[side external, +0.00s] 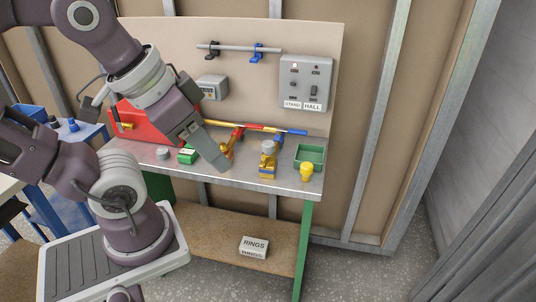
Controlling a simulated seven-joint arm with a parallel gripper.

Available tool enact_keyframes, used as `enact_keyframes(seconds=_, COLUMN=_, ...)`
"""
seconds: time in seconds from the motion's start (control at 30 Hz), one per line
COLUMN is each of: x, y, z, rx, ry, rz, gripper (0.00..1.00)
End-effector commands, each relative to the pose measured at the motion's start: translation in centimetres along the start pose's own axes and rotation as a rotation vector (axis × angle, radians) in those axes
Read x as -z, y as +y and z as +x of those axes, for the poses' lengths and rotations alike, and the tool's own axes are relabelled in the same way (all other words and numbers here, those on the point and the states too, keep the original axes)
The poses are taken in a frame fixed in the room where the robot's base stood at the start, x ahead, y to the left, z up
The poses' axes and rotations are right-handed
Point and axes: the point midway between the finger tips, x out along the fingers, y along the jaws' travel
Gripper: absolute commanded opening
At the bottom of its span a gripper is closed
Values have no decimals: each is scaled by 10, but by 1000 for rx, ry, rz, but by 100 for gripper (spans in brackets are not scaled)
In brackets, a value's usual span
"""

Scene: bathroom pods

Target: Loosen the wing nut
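No part is clear enough at this size for me to name it surely as the wing nut. A brass fitting (228,147) stands on the bench where a red, yellow and blue rod (268,127) runs across. A second brass fitting (268,165) with a grey top stands to its right. A small brass part (126,126) shows on the red panel at the left. My gripper (218,160) points down and right over the bench, just left of the first brass fitting. Its fingers overlap edge-on, so their gap is hidden. I cannot tell whether it touches anything.
The metal-topped bench (243,183) also carries a green tray (309,153), a yellow knob-like piece (306,172), a green block (187,155) and a grey round piece (163,153). Behind are a switch box (306,83) and a wall rail (237,48). A "RINGS" box (254,246) lies below.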

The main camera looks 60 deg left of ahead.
Motion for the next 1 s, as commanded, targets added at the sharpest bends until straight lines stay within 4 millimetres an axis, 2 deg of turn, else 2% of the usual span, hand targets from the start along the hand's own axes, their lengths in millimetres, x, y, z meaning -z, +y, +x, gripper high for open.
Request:
enact_keyframes(seconds=0.47, x=0, y=0, z=0, rx=0, ry=0, rz=0, gripper=36)
enact_keyframes(seconds=0.5, x=0, y=0, z=0, rx=0, ry=0, rz=0, gripper=30)
enact_keyframes(seconds=0.53, x=1, y=0, z=0, rx=-3, ry=-3, rz=-4, gripper=29)
enact_keyframes(seconds=0.67, x=28, y=-4, z=11, rx=-61, ry=-91, rz=-104, gripper=29)
enact_keyframes(seconds=0.77, x=69, y=-22, z=42, rx=-109, ry=-213, rz=-281, gripper=29)
enact_keyframes(seconds=0.83, x=95, y=-45, z=76, rx=-103, ry=-289, rz=-414, gripper=29)
enact_keyframes(seconds=0.9, x=111, y=-75, z=115, rx=-63, ry=-353, rz=-534, gripper=29)
enact_keyframes(seconds=1.0, x=120, y=-120, z=167, rx=30, ry=-415, rz=-662, gripper=29)
